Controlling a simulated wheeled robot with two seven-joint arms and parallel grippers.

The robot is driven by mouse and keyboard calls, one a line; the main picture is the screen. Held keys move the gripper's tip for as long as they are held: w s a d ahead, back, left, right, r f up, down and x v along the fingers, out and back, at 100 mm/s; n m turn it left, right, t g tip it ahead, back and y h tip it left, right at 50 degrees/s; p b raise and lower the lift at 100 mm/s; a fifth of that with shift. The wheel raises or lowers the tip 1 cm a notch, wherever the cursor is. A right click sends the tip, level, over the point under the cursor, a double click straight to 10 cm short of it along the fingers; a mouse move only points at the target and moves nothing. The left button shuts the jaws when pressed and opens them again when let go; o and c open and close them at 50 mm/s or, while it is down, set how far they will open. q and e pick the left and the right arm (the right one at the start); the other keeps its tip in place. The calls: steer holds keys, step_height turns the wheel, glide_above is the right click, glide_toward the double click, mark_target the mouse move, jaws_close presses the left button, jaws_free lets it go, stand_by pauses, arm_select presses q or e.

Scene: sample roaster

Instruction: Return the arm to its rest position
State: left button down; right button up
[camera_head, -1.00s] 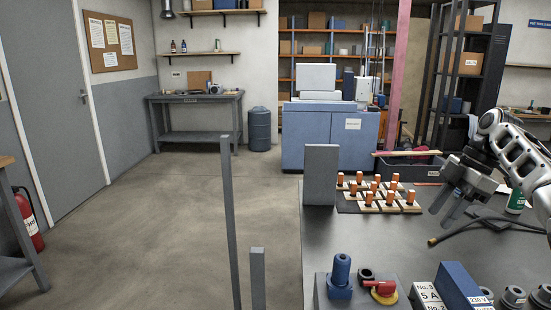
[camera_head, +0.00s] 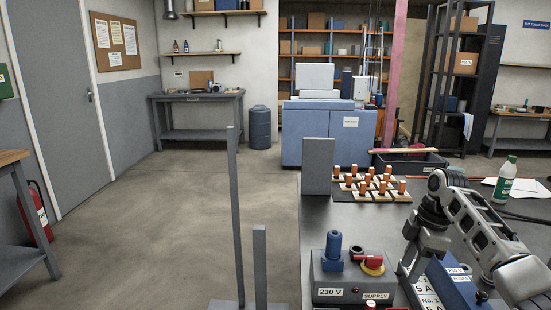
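My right arm (camera_head: 480,228) comes in from the lower right and bends over at the wrist. My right gripper (camera_head: 412,266) hangs down at the front right of the dark bench (camera_head: 360,228), just right of the supply box. Its two fingers are apart and nothing shows between them. The fingers are in front of the labelled fuse boxes (camera_head: 430,290), and I cannot tell whether they touch them. My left gripper is not in view.
The grey supply box (camera_head: 340,293) carries a blue plug (camera_head: 333,252) and a red switch (camera_head: 370,262). Orange-topped pieces (camera_head: 370,183) stand behind, beside an upright grey panel (camera_head: 318,167).

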steer(key=s+a+f+m, duration=0.1)
steer(key=s+a+f, duration=0.2)
steer(key=s+f, duration=0.1)
steer(key=s+a+f+m, duration=0.1)
steer(key=s+a+f, duration=0.2)
steer(key=s+f, duration=0.2)
steer(key=s+a+f+m+t+h, duration=0.1)
steer(key=s+a+f+m, duration=0.1)
steer(key=f, duration=0.4)
steer(key=shift+s+a+f, duration=0.2)
steer(key=shift+s+a, duration=0.2)
steer(key=shift+s, duration=0.3)
steer(key=shift+s+a+f, duration=0.2)
steer(key=shift+s+a, duration=0.2)
steer(key=shift+s, duration=0.3)
steer(key=s+r+m+t+h, duration=0.1)
steer(key=s+r+m+t, duration=0.25)
steer(key=s+m, duration=1.2)
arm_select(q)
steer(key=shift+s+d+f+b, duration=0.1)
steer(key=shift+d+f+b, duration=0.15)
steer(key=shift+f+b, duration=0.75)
arm_select(e)
steer(key=w+a+f+n+t+y, duration=0.1)
steer(key=a+f+n+t+y, duration=0.2)
steer(key=a+f+n+t, duration=0.2)
steer(key=shift+a+f+n+t+b, duration=0.2)
steer(key=shift+a+n+t+b, duration=0.2)
steer(key=shift+a+t, duration=0.4)
